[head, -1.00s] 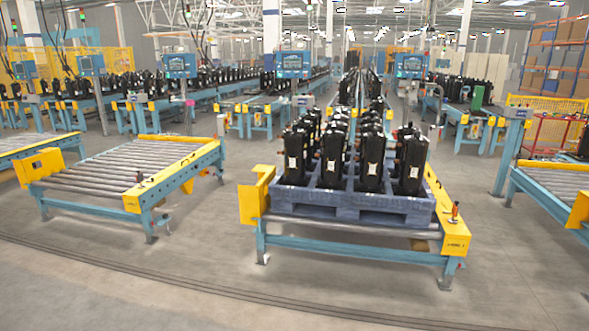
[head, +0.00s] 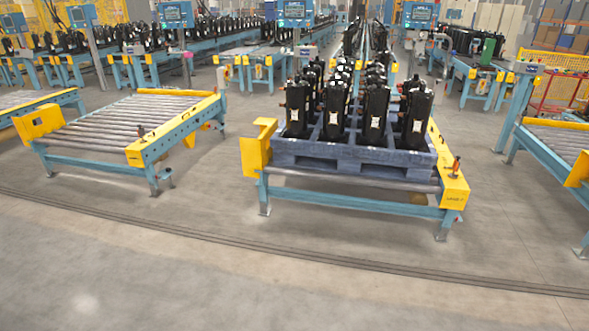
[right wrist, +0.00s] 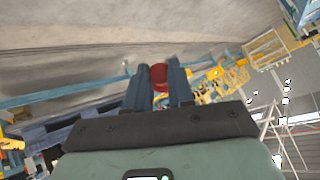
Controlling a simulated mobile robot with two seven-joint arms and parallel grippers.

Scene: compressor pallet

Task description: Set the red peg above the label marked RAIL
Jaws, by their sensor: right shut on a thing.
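My right gripper (right wrist: 159,86) shows in the right wrist view, its two dark fingers closed around the red peg (right wrist: 158,74). Only a rounded red part of the peg shows between the fingers; the rest is hidden. Neither gripper is in the head view. No label reading RAIL can be made out. A small dark marking (head: 455,198) sits on the yellow front right corner of the middle conveyor, too small to read.
The middle conveyor (head: 340,200) carries a blue-grey pallet (head: 340,158) loaded with several black compressors (head: 335,115). An empty roller conveyor (head: 120,125) stands to the left, another (head: 560,145) to the right. The grey floor in front (head: 250,280) is clear.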

